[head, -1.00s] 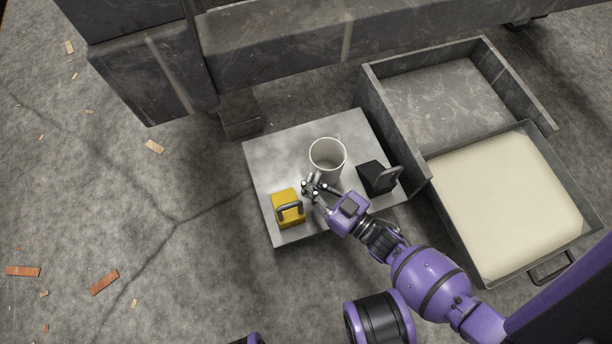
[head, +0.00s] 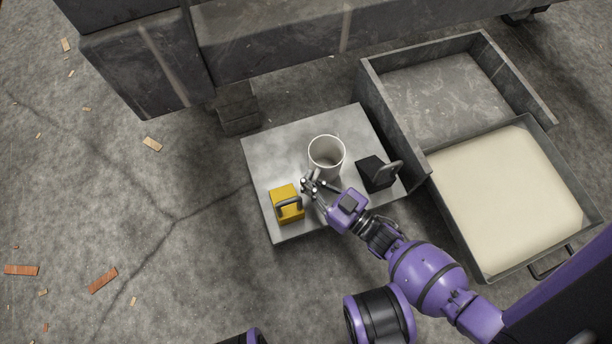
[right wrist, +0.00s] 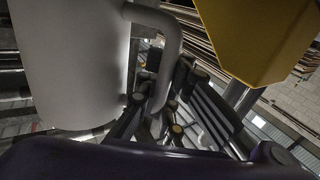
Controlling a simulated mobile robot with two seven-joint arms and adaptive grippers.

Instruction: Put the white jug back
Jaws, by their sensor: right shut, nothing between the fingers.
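The white jug (head: 326,154) stands upright on a grey square platform (head: 290,150), its open top facing up. My right gripper (head: 311,185) is at the jug's near side, between it and a yellow block with a grey handle (head: 284,204). Its fingers are closed with nothing held. In the right wrist view the jug's pale wall (right wrist: 70,65) fills the left side, and its curved handle (right wrist: 172,40) comes down close beside the dark fingers (right wrist: 155,100). I cannot tell whether they touch. My left gripper is not in view.
A black block with a handle (head: 374,173) stands right of the jug on the platform. A grey open-topped box (head: 370,100) and a tray of cream material (head: 505,205) lie to the right. The platform's back left is clear. Wood scraps lie on the floor at left.

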